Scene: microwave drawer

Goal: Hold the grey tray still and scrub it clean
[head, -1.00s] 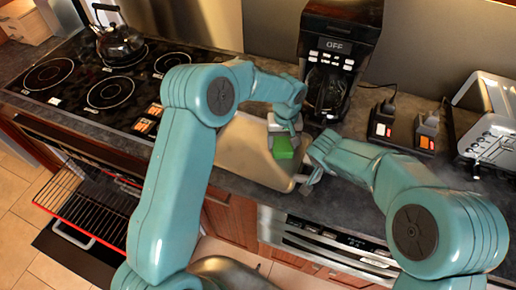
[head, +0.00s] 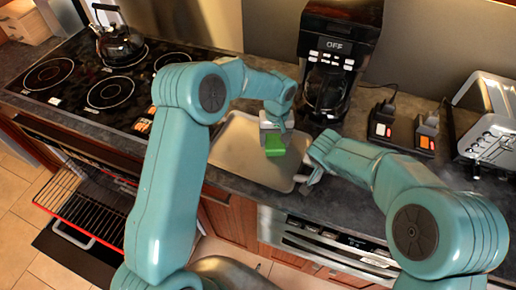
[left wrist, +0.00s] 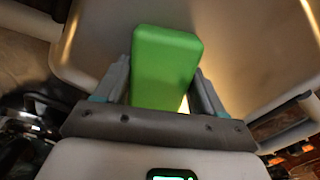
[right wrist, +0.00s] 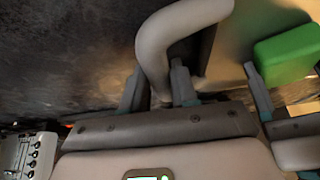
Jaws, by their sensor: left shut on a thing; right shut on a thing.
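The grey tray (head: 238,152) lies on the counter in front of the coffee maker, its rim and bare inner surface showing. My left gripper (head: 272,128) is shut on a green sponge (head: 274,146) and holds it over the tray's right part. The left wrist view shows the sponge (left wrist: 165,65) between both fingers, with tray surface beyond. I cannot tell if the sponge touches the tray. My right gripper (head: 309,179) is at the tray's right end. In the right wrist view, its fingers are shut on the curved tray handle (right wrist: 160,45).
A coffee maker (head: 335,60) stands close behind the tray. The stovetop (head: 110,85) with a kettle (head: 120,42) is at left; a toaster (head: 485,125) is at right. An open oven with a pulled-out rack (head: 75,200) is lower left.

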